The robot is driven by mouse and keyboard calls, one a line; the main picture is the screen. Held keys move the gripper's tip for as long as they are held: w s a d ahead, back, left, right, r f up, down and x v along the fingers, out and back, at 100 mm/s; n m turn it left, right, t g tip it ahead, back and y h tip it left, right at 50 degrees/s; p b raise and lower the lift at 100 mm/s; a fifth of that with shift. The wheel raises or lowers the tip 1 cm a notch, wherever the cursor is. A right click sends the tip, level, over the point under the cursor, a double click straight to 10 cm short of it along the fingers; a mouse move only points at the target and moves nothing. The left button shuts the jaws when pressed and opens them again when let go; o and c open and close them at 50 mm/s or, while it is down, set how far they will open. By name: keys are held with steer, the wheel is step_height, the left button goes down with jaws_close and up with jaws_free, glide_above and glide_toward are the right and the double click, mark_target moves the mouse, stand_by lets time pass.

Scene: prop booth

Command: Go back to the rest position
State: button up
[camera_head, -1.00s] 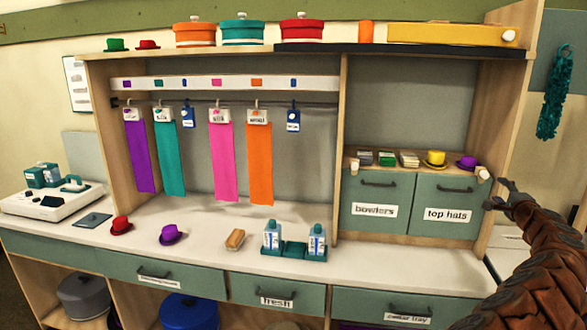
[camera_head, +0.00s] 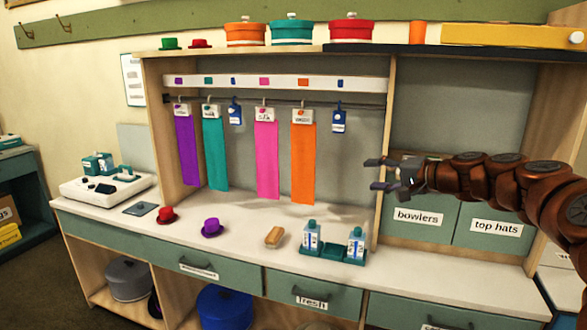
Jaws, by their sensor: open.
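My gripper (camera_head: 376,175) is at the right of the head view, in front of the wooden divider of the booth. Its fingers point left, stand apart and hold nothing. My arm reaches in from the right edge and hides the shelf and the upper part of the "bowlers" drawer (camera_head: 418,217) and the "top hats" drawer (camera_head: 495,225). The gripper is in the air above the counter (camera_head: 420,262), to the right of the hanging orange strip (camera_head: 303,165).
On the counter are a red hat (camera_head: 166,214), a purple hat (camera_head: 212,227), a brush (camera_head: 274,237) and two bottles in a teal tray (camera_head: 334,254). Purple, teal and pink strips (camera_head: 266,160) hang from the rail. Hat boxes (camera_head: 291,31) stand on top.

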steer(key=s+a+f+n+g+h, duration=0.1)
steer(key=s+a+f+n+g, duration=0.15)
steer(key=s+a, duration=0.4)
steer(key=s+a+f+n+g+h, duration=0.1)
steer(key=s+a+f+n+g, duration=0.2)
steer(key=s, duration=0.6)
steer(key=s+a+f+n+g+h, duration=0.1)
steer(key=s+a+f+g, duration=0.1)
steer(key=s+a+f, duration=0.45)
steer(key=s+d+f+g+h, duration=0.1)
steer(key=s+d+f, duration=0.3)
steer(key=s, duration=0.5)
steer(key=s+d+f+g+h, duration=0.2)
steer(key=s+d+f+h, duration=0.2)
steer(key=s, duration=0.5)
steer(key=s+d+f+g+h, duration=0.2)
steer(key=s+d+f, duration=0.2)
steer(key=s, duration=0.5)
steer(key=shift+d, duration=0.9)
steer(key=shift+s+n, duration=0.1)
steer(key=shift+n, duration=0.15)
